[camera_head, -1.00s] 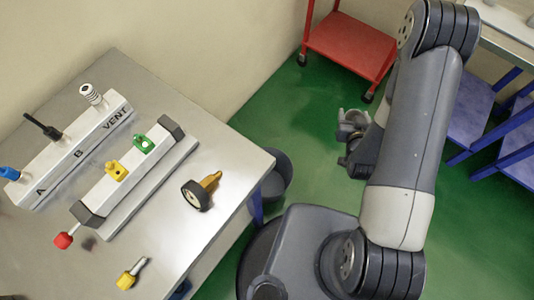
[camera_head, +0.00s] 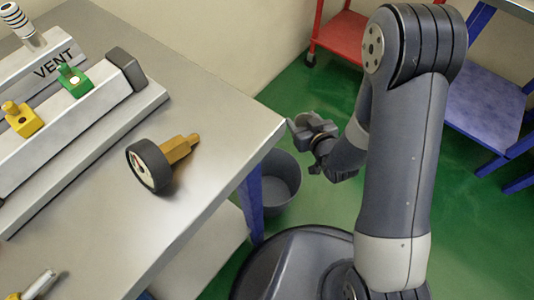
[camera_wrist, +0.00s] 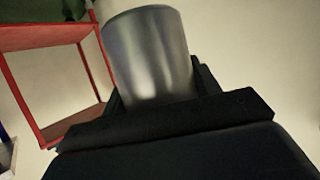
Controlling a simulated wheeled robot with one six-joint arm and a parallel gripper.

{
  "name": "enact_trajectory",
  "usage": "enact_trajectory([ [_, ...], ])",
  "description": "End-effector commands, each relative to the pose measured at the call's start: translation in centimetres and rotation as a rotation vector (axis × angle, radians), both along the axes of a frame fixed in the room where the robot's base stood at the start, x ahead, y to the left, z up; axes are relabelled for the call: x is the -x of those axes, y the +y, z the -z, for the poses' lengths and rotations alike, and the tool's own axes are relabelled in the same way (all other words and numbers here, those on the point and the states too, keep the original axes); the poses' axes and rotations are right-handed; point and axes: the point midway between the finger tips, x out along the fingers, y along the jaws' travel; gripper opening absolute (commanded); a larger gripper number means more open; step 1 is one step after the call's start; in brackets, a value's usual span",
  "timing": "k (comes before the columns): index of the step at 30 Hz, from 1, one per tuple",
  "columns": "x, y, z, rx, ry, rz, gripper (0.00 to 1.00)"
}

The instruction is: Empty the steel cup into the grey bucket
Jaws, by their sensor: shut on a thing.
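My gripper (camera_head: 311,130) is shut on the steel cup (camera_wrist: 150,55), which stands between its two dark fingers in the wrist view. In the head view the held cup is small and partly merged with the gripper, so its tilt and contents cannot be told. The grey bucket (camera_head: 283,183) stands on the green floor beside the table, partly hidden behind the table's corner and leg. My gripper is above the bucket's level, up and to the right of it in the head view, close to the table's right corner.
The steel table (camera_head: 215,120) fills the left, with its corner and blue leg (camera_head: 250,205) near the bucket. It carries a manifold with a green fitting (camera_head: 73,80) and a loose gauge (camera_head: 150,167). A red cart (camera_head: 343,35) and a blue shelf (camera_head: 480,115) stand behind.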

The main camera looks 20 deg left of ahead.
Motion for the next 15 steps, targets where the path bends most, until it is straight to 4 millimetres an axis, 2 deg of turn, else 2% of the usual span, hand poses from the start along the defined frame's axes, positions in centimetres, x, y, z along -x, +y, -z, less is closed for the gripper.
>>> enact_trajectory([
  [1, 0.3, 0.9, 1.9, -0.002, -0.005, -0.025, 0.34],
  [15, 4.2, 7.2, 8.9, -0.001, -0.004, -0.240, 0.34],
])
